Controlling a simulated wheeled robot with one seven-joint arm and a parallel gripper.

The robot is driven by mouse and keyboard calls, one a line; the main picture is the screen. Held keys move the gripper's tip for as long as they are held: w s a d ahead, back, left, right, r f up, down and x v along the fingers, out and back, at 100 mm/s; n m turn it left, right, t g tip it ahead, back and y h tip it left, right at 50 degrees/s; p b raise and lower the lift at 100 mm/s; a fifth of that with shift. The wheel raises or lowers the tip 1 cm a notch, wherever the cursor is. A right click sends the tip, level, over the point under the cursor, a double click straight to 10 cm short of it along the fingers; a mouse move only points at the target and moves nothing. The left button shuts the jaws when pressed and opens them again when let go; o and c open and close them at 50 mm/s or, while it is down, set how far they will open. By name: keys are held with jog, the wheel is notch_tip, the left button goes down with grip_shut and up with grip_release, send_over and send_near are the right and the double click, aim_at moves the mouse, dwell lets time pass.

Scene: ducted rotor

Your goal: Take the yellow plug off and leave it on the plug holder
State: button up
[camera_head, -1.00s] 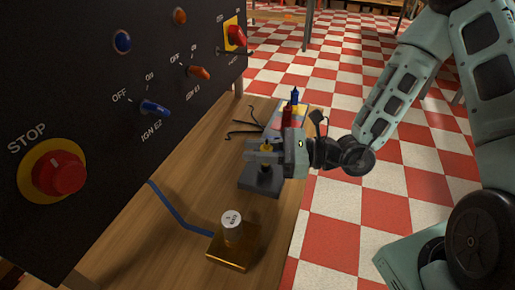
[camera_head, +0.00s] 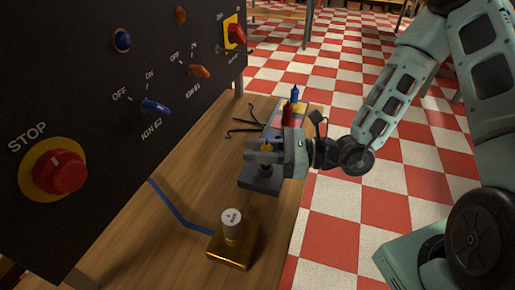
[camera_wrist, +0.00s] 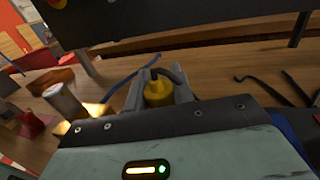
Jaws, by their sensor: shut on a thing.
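The yellow plug (camera_head: 266,147) is between the fingers of my gripper (camera_head: 263,152), which is shut on it. In the wrist view the yellow plug (camera_wrist: 158,92) stands between the two grey fingers, with a dark cable curving from its top. Below the fingers in the head view is a dark stem above a grey base block (camera_head: 260,183). I cannot tell whether the plug touches that stem. Behind my gripper, a red plug-like piece (camera_head: 288,115) and a blue one (camera_head: 294,94) stand upright. I cannot tell which stand is the plug holder.
A black control panel (camera_head: 110,180) with a red STOP button (camera_head: 62,174) rises at left. A gold block (camera_head: 234,247) bears a pale cylinder (camera_head: 232,226) nearer the front. Dark bent rods (camera_head: 240,125) lie behind. The wooden table's right edge is close to my gripper.

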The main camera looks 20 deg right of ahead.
jog(key=shift+f+b, duration=0.6)
jog(key=shift+f, duration=0.4)
jog(key=o, duration=1)
jog(key=shift+r, duration=0.1)
jog(key=shift+o, duration=0.2)
jog(key=shift+d, duration=0.15)
jog(key=v, duration=1.7)
